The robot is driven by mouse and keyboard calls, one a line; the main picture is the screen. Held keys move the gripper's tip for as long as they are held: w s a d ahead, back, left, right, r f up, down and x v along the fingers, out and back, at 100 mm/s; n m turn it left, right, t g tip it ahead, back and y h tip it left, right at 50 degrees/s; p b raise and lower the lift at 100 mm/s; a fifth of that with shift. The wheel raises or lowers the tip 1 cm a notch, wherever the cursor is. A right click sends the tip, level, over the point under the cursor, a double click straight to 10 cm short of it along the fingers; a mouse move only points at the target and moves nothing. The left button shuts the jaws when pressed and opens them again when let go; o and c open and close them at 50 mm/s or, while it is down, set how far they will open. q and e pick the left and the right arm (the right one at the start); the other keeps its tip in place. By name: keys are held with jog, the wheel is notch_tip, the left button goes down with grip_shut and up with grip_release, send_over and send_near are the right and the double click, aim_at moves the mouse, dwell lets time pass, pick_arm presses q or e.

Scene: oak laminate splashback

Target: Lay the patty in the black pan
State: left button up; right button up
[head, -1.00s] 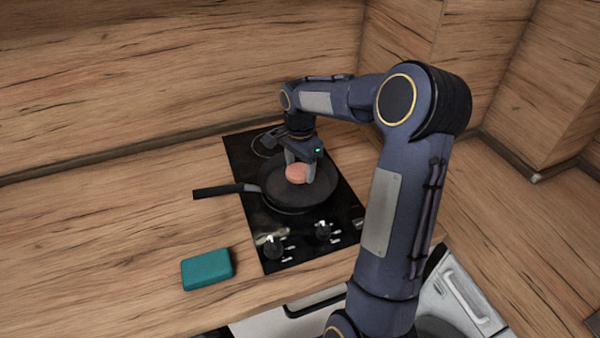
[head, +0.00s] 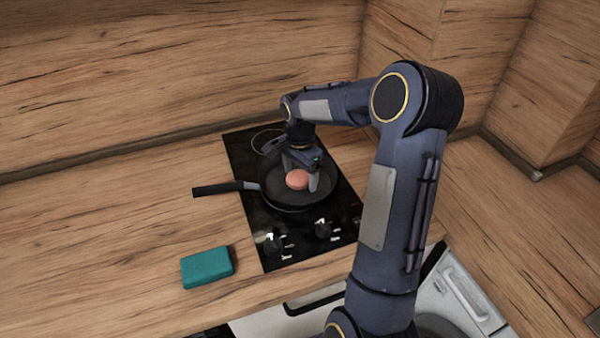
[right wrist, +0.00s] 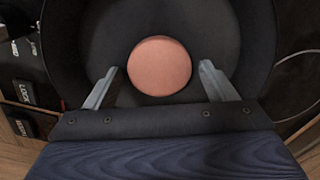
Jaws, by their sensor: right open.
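The pink-brown round patty (head: 297,180) lies in the black pan (head: 290,203). The right wrist view shows the patty (right wrist: 160,66) flat on the dark floor of the pan (right wrist: 95,50). My right gripper (head: 302,180) is open, low over the pan. In the right wrist view its two fingers (right wrist: 160,78) stand on either side of the patty, with a gap to it on both sides. My left gripper is not in view.
The pan sits on a black cooktop (head: 245,165) with knobs along its front, its handle (head: 225,188) pointing left. A teal block (head: 207,268) lies on the wooden counter at front left. The counter left of the cooktop is otherwise clear. Wooden walls stand behind and to the right.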

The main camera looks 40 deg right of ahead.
aim_at(300, 175)
jog(key=shift+r, duration=0.15)
notch_tip(300, 175, up, 12)
jog(key=s+a+r+n+t+y, duration=0.2)
jog(key=s+a+r+n+t, duration=0.1)
jog(key=s+a+n, duration=0.55)
jog(key=s+a+f+n+t+y, duration=0.1)
jog(key=s+a+f+n, duration=0.1)
jog(key=s+a, duration=0.3)
jog(key=s+a+f+n+t, duration=0.1)
jog(key=s+a+f+n, duration=0.2)
jog(key=s, duration=0.6)
jog(key=shift+s+a+f+n+t+y, duration=0.15)
jog(key=shift+a+n+t+y, duration=0.2)
jog(key=shift+a+n, duration=0.6)
